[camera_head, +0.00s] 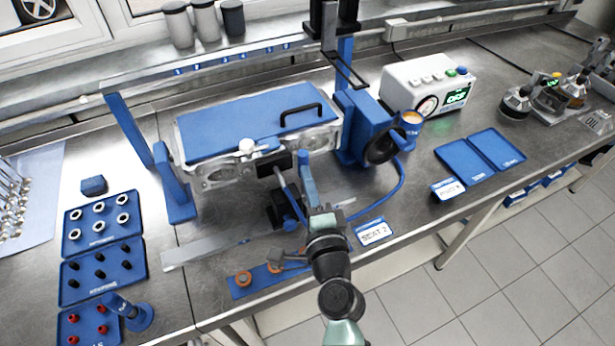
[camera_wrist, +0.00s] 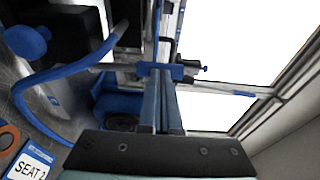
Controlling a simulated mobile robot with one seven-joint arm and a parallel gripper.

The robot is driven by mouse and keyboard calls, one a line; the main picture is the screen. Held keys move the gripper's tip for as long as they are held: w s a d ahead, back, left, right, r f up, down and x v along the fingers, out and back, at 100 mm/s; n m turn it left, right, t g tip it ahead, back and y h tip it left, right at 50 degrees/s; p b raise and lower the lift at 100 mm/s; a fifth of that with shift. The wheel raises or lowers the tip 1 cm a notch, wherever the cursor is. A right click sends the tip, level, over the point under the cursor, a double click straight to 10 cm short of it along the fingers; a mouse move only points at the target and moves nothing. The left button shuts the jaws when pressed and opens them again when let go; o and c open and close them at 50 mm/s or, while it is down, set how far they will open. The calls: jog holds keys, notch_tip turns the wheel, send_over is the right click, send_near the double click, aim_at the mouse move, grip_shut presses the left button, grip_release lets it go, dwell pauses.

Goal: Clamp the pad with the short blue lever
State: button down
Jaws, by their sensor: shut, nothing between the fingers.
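My gripper (camera_head: 306,160) is shut and empty at the front face of the metal part with the blue top (camera_head: 220,130). In the wrist view its two fingers (camera_wrist: 157,85) point away from the camera, close together. A short blue bar (camera_wrist: 180,70), possibly the lever, shows at the fingertips; I cannot tell whether they touch it. A black round cup (camera_head: 385,147), possibly the pad, sits on the blue block (camera_head: 362,125) right of the metal part. Blue and black hardware (camera_head: 284,208) below the gripper is partly hidden by my arm.
A blue hose (camera_head: 400,185) curves down from the block. A grey gauge box (camera_head: 425,85) stands behind right. Blue parts trays (camera_head: 103,262) lie at left. A "SEAT 2" card (camera_head: 373,232) and a blue strip with orange rings (camera_head: 262,275) lie near the front edge.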

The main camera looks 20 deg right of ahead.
jog(key=w+p, duration=0.1)
jog(key=p, duration=0.1)
jog(key=w+r+g+p, duration=0.1)
jog(key=p, duration=0.1)
jog(key=shift+w+p, duration=0.3)
dwell(0.3)
dwell(0.3)
